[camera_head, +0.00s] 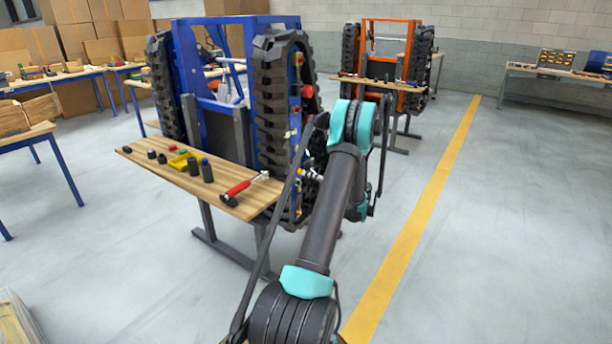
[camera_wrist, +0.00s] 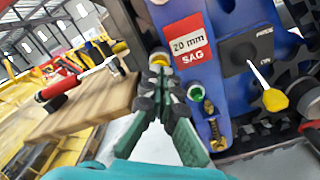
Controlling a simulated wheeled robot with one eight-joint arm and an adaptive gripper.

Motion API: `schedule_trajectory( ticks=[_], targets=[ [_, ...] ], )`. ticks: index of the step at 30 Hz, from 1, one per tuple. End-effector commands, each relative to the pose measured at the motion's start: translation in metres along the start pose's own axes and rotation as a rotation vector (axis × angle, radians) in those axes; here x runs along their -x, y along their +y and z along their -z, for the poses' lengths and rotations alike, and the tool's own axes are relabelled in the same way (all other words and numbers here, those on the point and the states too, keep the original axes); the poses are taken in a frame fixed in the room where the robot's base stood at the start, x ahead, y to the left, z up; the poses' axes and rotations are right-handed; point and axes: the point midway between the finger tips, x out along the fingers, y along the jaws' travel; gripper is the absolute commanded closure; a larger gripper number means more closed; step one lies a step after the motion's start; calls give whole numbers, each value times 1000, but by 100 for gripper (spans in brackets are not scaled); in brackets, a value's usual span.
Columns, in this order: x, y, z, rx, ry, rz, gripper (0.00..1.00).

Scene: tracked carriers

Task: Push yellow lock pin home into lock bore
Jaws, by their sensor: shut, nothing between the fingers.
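The yellow lock pin (camera_wrist: 158,59) appears as a small round yellow end at the edge of the blue carrier plate (camera_wrist: 218,64) in the wrist view. My gripper (camera_wrist: 159,76) is shut and empty, its fingertips just below the yellow end in the picture. I cannot tell whether they touch it. The lock bore cannot be made out, and the pin's depth is not visible. In the head view my arm reaches to the right side of the blue carrier (camera_head: 228,80), and the gripper is mostly hidden there.
A wooden shelf (camera_wrist: 95,103) with a red-handled tool (camera_wrist: 66,85) lies left of my gripper. A yellow-tipped lever (camera_wrist: 274,100) and a green fitting (camera_wrist: 195,92) are to its right. An orange carrier (camera_head: 390,45) stands behind. The floor at right is clear.

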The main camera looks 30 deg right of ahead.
Motion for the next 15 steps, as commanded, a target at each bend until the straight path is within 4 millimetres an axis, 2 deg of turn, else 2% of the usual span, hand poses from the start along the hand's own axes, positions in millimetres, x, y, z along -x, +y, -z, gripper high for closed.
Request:
schedule_trajectory(
  ticks=[3, 10, 15],
  targets=[
    [11, 0, 0, 0, 0, 0, 100],
    [22, 0, 0, 0, 0, 2, 100],
    [49, 0, 0, 0, -1, 3, 100]
  ],
)
